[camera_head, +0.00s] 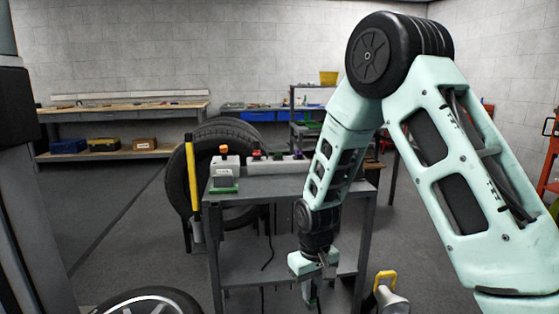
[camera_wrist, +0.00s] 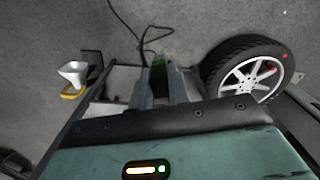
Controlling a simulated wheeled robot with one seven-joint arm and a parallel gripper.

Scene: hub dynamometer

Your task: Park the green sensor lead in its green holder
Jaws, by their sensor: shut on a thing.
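My gripper (camera_head: 318,268) hangs low in front of the grey cart in the head view, its jaws shut on the green sensor lead. The wrist view shows my gripper's two fingers (camera_wrist: 163,92) with the lead's green end (camera_wrist: 158,61) at their tips. A black cable trails from there across the floor. In the head view a little green shows below the jaws. A green piece (camera_head: 224,187) lies on the cart's top at the left front, by a white box; I cannot tell for sure whether it is the green holder.
The grey cart (camera_head: 285,187) carries a white box with an orange knob (camera_head: 224,165) and a row of coloured knobs. A yellow post (camera_head: 191,180) and a tyre (camera_head: 180,170) stand at its left. A wheel (camera_head: 150,303) and a yellow-handled object (camera_head: 388,290) are near the front.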

